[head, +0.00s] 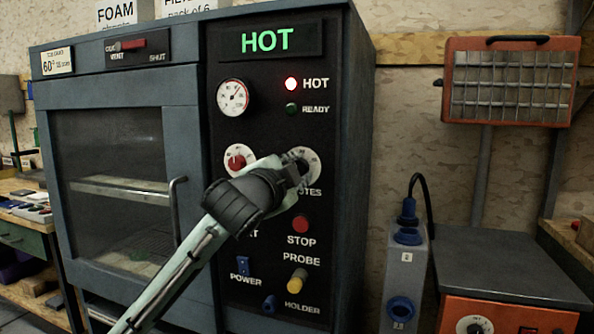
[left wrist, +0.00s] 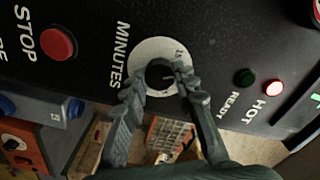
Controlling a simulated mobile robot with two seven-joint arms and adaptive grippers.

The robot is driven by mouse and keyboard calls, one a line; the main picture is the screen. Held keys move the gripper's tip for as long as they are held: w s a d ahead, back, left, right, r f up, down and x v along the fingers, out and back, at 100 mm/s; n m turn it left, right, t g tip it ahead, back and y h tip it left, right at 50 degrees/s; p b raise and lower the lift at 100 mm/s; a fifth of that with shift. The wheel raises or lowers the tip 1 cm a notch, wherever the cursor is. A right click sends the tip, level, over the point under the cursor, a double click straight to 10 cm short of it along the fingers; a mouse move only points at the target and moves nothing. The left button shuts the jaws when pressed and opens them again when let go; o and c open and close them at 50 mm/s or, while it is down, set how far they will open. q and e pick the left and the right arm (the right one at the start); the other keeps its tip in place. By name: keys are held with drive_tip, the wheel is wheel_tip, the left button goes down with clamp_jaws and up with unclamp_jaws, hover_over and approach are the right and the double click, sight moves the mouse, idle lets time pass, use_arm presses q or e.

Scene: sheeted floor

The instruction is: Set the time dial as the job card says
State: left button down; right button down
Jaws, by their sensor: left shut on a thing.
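The time dial, marked MINUTES, is a round white plate with a dark knob on the oven's black panel. It shows in the head view (head: 314,160) and in the left wrist view (left wrist: 152,50). My left gripper (head: 297,172) is shut on the knob, with a finger on either side of it in the left wrist view (left wrist: 160,84). The gripper hides part of the dial, and I cannot read the pointer's setting surely. The card (head: 57,62) at the oven's upper left reads 60° with smaller, blurred text. My right gripper is not in view.
The oven display (head: 265,40) reads HOT and the red HOT lamp (head: 291,84) is lit. A red knob (head: 236,160) sits left of the time dial. The red STOP button (head: 300,224) and orange-yellow PROBE part (head: 298,280) are below. The door handle (head: 175,205) juts out at left.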

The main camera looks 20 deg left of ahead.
use_arm(q)
drive_tip(key=n, duration=0.6)
idle(0.6)
drive_tip(key=c, duration=1.2)
unclamp_jaws()
drive_tip(key=s, duration=1.2)
drive_tip(key=shift+a, duration=0.2)
